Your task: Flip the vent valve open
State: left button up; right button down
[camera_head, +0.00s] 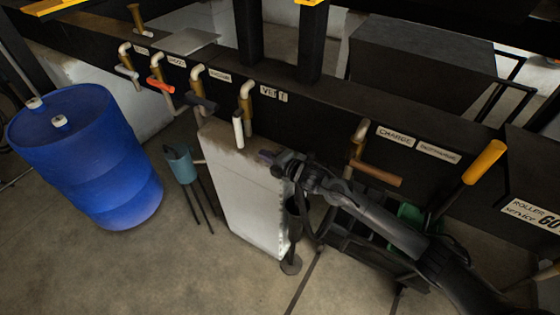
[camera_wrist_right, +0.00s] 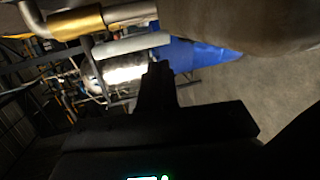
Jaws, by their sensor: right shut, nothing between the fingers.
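The vent valve (camera_head: 246,103) is a brass and pale pipe fitting on the dark rail, left of the label reading VENT (camera_head: 273,93). Its white handle (camera_head: 238,132) hangs down. My right gripper (camera_head: 268,157) is shut and empty, a little below and right of the handle, apart from it in the head view. In the right wrist view the dark fingers (camera_wrist_right: 157,85) point up, near a pale bar (camera_wrist_right: 130,45) that looks like the handle, below a brass pipe (camera_wrist_right: 75,22). I cannot tell the exact gap. My left gripper is not in view.
Other valves line the rail, with a red handle (camera_head: 160,85) to the left and an orange-brown handle (camera_head: 377,175) at CHARGE. A pale box-like block (camera_head: 240,195) stands below the vent valve. A blue drum (camera_head: 85,155) and a small teal stand (camera_head: 181,165) are at left.

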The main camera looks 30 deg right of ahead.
jog(key=shift+f+v, duration=0.25)
jog(key=shift+v, duration=1)
jog(key=shift+f+v, duration=0.25)
jog(key=shift+v, duration=1)
jog(key=shift+s, duration=0.1)
